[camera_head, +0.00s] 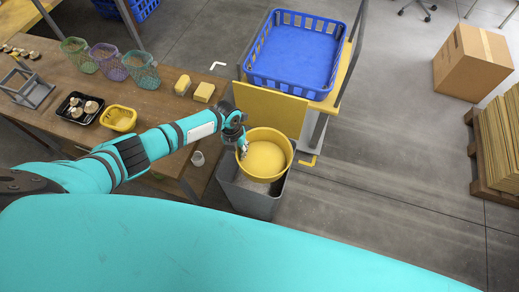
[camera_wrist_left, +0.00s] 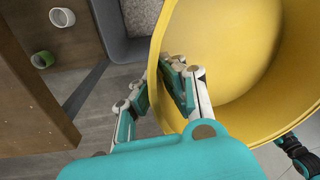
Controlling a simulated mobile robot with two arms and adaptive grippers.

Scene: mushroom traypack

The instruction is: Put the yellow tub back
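The round yellow tub (camera_head: 266,160) hangs over the open grey bin (camera_head: 248,201), covering much of its mouth. The tub looks tilted, and its inside shows only yellow. My left gripper (camera_head: 242,148) is at the tub's left rim. In the left wrist view its fingers (camera_wrist_left: 164,88) are closed about the wall of the tub (camera_wrist_left: 240,50), one inside and one outside. The grey bin (camera_wrist_left: 121,45) also shows there, with pale speckled contents. My right gripper cannot be made out; a teal and black part of my body shows at the lower right.
The wooden table (camera_head: 62,62) at left bears mesh baskets (camera_head: 142,68), a black tray (camera_head: 79,107), a small yellow basket (camera_head: 119,118) and yellow blocks (camera_head: 204,92). A blue crate (camera_head: 298,86) stands on a yellow-topped stand behind the tub. Floor right of the bin is clear.

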